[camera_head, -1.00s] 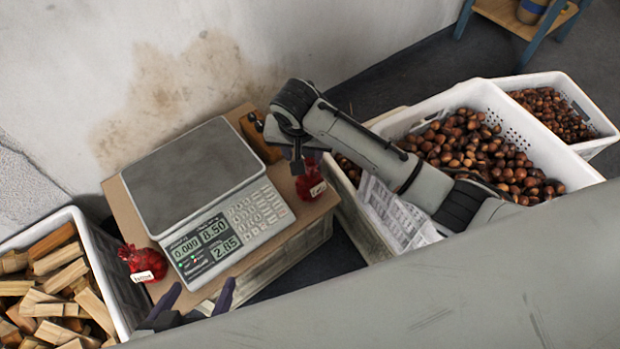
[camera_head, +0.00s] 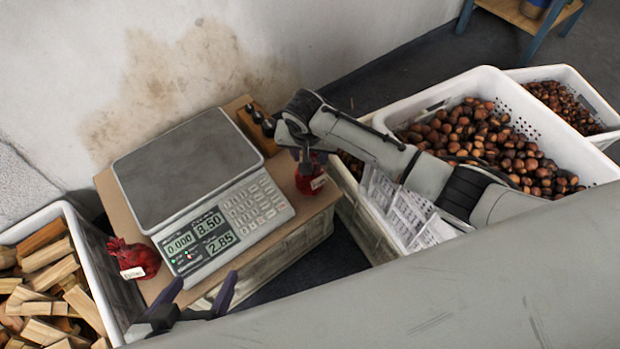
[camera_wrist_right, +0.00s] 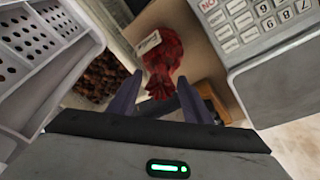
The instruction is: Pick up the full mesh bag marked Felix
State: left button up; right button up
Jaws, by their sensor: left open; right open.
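A red mesh bag (camera_head: 314,181) with a white tag stands on the table at the right of the scale; it also shows in the right wrist view (camera_wrist_right: 165,52). Its tag is too small to read surely. A second red bag (camera_head: 128,256), also tagged, sits at the scale's left front corner. My right gripper (camera_wrist_right: 156,90) is open, its fingers pointing at the right-hand bag, whose gathered neck lies near the fingertips. I cannot tell whether it is between them. In the head view the wrist partly hides this bag. My left gripper (camera_head: 200,284) is open and empty, in front of the scale.
The scale (camera_head: 190,172) fills most of the cardboard-topped table (camera_head: 106,190). A crate of wood pieces (camera_head: 92,270) stands left. White crates (camera_head: 484,88) of chestnuts stand right, beneath my right arm.

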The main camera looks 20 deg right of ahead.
jog(key=shift+r, duration=0.1)
grip_shut()
